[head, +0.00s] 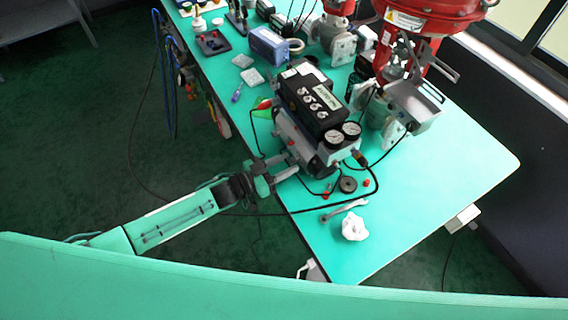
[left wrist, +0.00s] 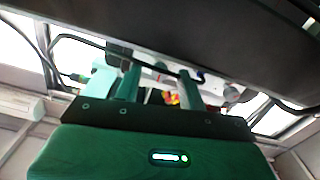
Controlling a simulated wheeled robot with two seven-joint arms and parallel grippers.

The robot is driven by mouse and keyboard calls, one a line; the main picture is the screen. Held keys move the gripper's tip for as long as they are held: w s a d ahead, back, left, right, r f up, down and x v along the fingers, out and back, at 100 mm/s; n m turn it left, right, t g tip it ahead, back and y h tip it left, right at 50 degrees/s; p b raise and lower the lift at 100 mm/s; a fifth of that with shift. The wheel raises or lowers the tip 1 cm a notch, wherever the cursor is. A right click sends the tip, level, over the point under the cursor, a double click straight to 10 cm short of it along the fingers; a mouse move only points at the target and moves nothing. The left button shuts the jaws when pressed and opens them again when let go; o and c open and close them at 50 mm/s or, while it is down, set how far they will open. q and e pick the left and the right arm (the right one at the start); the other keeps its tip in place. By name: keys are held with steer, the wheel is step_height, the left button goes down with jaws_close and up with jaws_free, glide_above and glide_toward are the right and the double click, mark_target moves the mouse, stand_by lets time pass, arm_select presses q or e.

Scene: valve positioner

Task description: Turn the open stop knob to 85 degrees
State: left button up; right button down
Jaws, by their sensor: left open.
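The valve positioner (head: 312,112) is a grey and black box with a marked black cover and two round gauges at its front, standing on the green bench. My left gripper (head: 284,166) is at the positioner's lower left side, by the bench edge. It is open, and its fingers (left wrist: 160,84) show apart in the left wrist view, with nothing seen held between them. I cannot tell which knob is the open stop knob, nor whether the fingers touch the positioner. A dark surface fills the top of the left wrist view. My right gripper is not in view.
A red actuator (head: 428,18) stands behind right. The bench's right front (head: 450,170) is clear.

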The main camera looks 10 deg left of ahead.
arm_select(q)
jaws_close()
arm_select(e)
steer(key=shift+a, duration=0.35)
arm_select(q)
steer(key=shift+m, duration=0.4)
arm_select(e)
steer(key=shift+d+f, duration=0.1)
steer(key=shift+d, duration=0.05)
arm_select(q)
steer(key=shift+m, duration=0.3)
steer(key=shift+m+b, duration=0.4)
steer(key=shift+m, duration=0.8)
steer(key=m+b, duration=0.1)
steer(key=m, duration=0.5)
steer(key=shift+m+b, duration=0.65)
steer(key=shift+m, duration=1.05)
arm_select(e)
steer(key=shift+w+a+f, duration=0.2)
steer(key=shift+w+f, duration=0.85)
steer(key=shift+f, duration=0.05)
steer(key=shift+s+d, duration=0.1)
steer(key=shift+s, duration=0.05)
